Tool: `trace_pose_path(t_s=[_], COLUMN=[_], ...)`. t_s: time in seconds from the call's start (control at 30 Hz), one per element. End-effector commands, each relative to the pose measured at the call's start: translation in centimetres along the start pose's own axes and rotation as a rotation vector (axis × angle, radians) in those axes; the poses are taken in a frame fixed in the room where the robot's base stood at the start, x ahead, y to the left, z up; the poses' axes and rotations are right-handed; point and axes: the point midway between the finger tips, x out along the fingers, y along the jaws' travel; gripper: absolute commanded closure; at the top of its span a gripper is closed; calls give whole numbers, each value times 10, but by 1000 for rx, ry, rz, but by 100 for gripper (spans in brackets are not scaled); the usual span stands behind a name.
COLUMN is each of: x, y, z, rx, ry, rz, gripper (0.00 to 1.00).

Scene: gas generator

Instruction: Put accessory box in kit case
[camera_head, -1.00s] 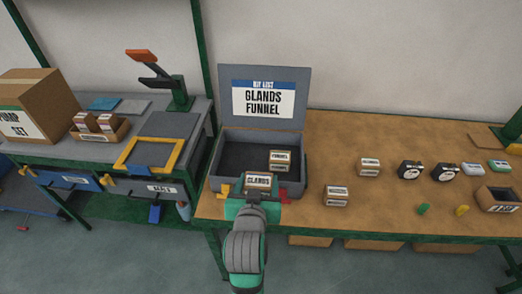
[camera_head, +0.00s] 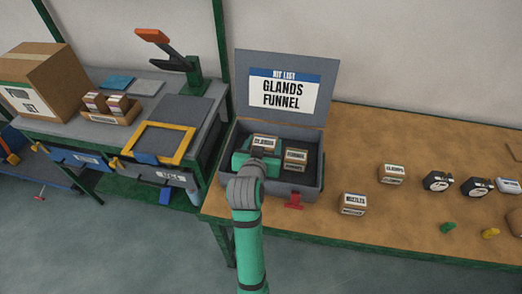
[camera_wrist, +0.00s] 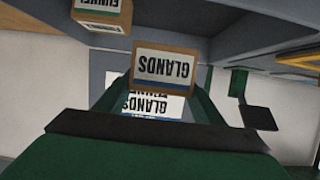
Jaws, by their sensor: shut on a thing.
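The kit case (camera_head: 310,191) is an open grey case on the wooden bench. Its raised lid carries a kit list (camera_head: 284,91) reading GLANDS and FUNNEL. My gripper (camera_head: 262,158) is over the left part of the case, shut on the box labelled GLANDS (camera_head: 265,143). In the wrist view the GLANDS box (camera_wrist: 165,67) sits between the two fingers. The box labelled FUNNEL (camera_head: 296,158) stands inside the case on the right, apart from my gripper. It also shows in the wrist view (camera_wrist: 100,13). I cannot tell whether the GLANDS box touches the case floor.
Boxes labelled NOZZLES (camera_head: 352,203) and CLAMPS (camera_head: 391,174) stand to the right, with two black round-faced items beyond. A grey bench with a yellow frame (camera_head: 155,143) and a lever press (camera_head: 190,80) stands left.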

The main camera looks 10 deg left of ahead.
Motion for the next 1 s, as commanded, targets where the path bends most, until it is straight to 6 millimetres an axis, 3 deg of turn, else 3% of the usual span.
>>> trace_pose_path(t_s=[0.1,0.3,0.57,0.8,1.0], x=[22,49,62,73,73], y=[-8,-17,-22,-22,-22], z=[15,30,39,66,66], rx=[-1,1,1,1,2], ry=[-3,0,-1,0,2], rz=[0,3,4,4,3], gripper=[64,64,64,64,64])
